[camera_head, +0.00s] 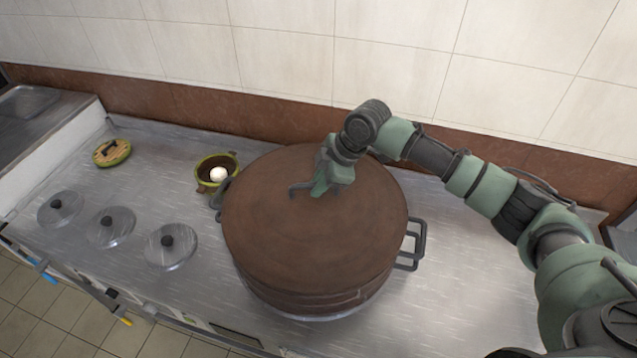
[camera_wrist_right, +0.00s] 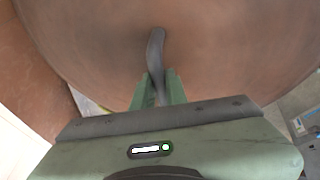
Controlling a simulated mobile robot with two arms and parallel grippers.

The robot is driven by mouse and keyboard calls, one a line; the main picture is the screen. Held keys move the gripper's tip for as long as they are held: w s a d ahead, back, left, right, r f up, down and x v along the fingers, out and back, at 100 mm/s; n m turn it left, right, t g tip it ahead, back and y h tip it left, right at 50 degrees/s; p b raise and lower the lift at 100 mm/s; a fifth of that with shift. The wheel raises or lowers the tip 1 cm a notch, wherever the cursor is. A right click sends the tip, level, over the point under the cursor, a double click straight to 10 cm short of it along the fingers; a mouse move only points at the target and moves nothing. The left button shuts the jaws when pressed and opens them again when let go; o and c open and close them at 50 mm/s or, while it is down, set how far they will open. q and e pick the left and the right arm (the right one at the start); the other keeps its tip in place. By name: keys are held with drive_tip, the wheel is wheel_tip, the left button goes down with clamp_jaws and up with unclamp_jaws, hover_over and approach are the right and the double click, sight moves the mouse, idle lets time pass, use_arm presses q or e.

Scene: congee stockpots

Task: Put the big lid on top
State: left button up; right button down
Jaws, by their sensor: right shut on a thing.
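The big brown lid (camera_head: 300,235) is round and lies over the wide stockpot (camera_head: 315,300) in the middle of the counter. It covers the pot's opening, and from this angle I cannot tell whether it is fully seated. My right gripper (camera_head: 318,190) is shut on the lid's dark handle (camera_head: 300,187) near the lid's middle. In the right wrist view the handle (camera_wrist_right: 156,50) runs between the green fingertips (camera_wrist_right: 157,88), with the brown lid (camera_wrist_right: 220,45) behind. My left gripper is in no view.
Three small glass lids (camera_head: 110,227) lie at the left. A small green pot (camera_head: 213,162) with a white round thing (camera_head: 218,174) in it stands beside the stockpot. A round wooden-topped item (camera_head: 112,152) lies at the back left. The tiled wall (camera_head: 400,50) is close behind.

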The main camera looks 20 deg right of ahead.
drive_tip(key=shift+f, duration=0.5)
drive_tip(key=c, duration=1.7)
unclamp_jaws()
drive_tip(key=shift+s+f, duration=0.1)
drive_tip(key=shift+p+v, duration=0.7)
drive_tip(key=shift+v, duration=0.2)
drive_tip(key=p+v, duration=0.9)
